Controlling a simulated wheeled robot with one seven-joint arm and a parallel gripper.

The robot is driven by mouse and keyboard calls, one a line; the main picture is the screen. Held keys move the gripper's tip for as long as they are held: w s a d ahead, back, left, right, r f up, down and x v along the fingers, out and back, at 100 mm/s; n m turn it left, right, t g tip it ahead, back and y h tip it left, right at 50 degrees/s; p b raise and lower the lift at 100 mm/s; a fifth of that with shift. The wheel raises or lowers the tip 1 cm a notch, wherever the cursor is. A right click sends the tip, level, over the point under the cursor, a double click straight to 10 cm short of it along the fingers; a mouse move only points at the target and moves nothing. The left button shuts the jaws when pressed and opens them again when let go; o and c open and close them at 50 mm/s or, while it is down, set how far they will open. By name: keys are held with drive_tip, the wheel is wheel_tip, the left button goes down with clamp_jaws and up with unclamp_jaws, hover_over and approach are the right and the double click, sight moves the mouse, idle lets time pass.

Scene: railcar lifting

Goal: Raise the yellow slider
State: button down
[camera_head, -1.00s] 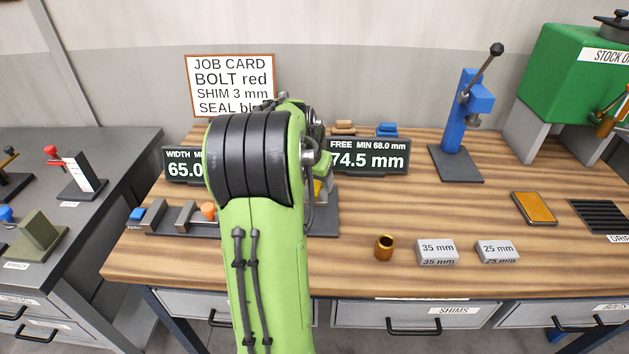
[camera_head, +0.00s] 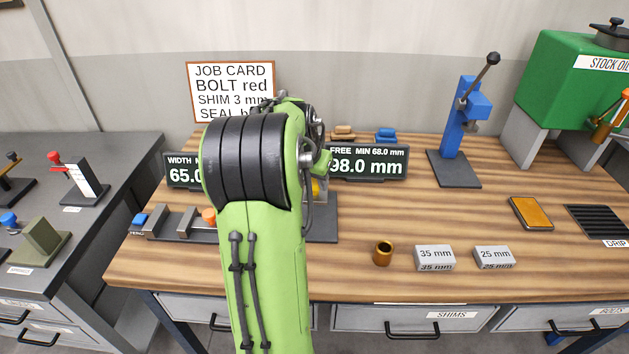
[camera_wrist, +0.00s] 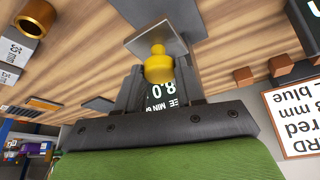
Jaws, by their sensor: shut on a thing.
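The yellow slider (camera_wrist: 158,65) shows in the wrist view as a rounded yellow knob in front of a square grey plate (camera_wrist: 150,36). My gripper (camera_wrist: 158,75) has its dark fingers on either side of the knob and is shut on it. In the head view my green arm hides most of the gauge and the gripper. Only a small bit of yellow (camera_head: 315,188) shows beside the arm there. The display (camera_head: 368,162) behind reads 98.0 mm, with FREE MIN 68.0 mm above.
A second display (camera_head: 184,171) is partly hidden by my arm. A brass cup (camera_head: 383,253) and grey blocks marked 35 mm (camera_head: 435,257) and 25 mm (camera_head: 494,257) stand at the front. A blue press (camera_head: 453,130) stands at the back right. The bench right of centre is mostly clear.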

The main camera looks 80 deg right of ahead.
sight(314, 182)
wheel_tip(314, 182, up, 3)
drive_tip(key=shift+r+p, duration=0.1)
drive_tip(key=shift+p, duration=0.55)
drive_tip(key=shift+f, duration=0.2)
drive_tip(key=c, duration=0.7)
unclamp_jaws()
drive_tip(key=p+v, duration=0.2)
drive_tip(key=v, duration=1.3)
drive_tip(key=shift+a+r+p, duration=0.2)
drive_tip(key=shift+r+p, duration=0.1)
drive_tip(key=shift+p, duration=0.1)
drive_tip(key=shift+w, duration=0.1)
